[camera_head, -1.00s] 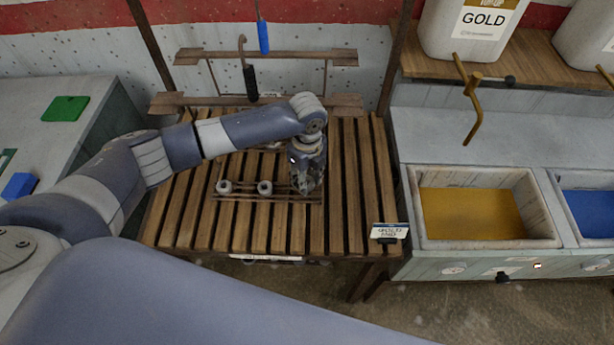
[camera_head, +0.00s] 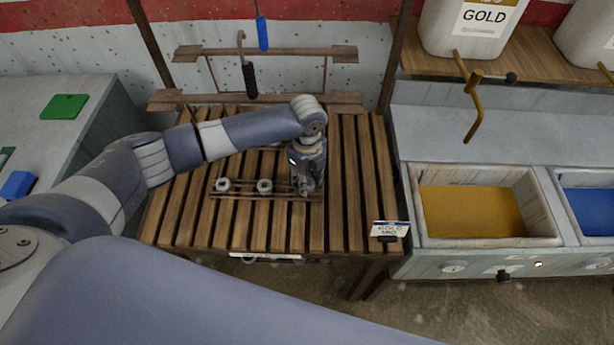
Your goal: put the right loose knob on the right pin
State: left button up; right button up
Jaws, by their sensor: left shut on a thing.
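A dark rail (camera_head: 240,197) lies on the slatted wooden table. Two pale round knobs sit along it, a left one (camera_head: 222,184) and a middle one (camera_head: 264,186). My left gripper (camera_head: 306,190) points down at the right end of the rail. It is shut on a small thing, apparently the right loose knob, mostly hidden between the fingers. The right pin is hidden by the gripper, so I cannot tell whether the knob touches it. My right gripper is not in view.
My left arm crosses above the table's left half and hides part of its back. A wooden rack (camera_head: 265,52) with a hanging black-handled hook (camera_head: 250,80) stands behind. A gold-coloured tray (camera_head: 475,212) and a label (camera_head: 390,229) are to the right. The table's right slats are clear.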

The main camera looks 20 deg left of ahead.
pick_arm(q)
jog(key=shift+f, duration=0.7)
jog(key=shift+f+b, duration=0.1)
jog(key=shift+b, duration=0.2)
jog(key=o, duration=1.1)
jog(key=shift+r, duration=0.3)
notch_tip(320, 180, up, 7)
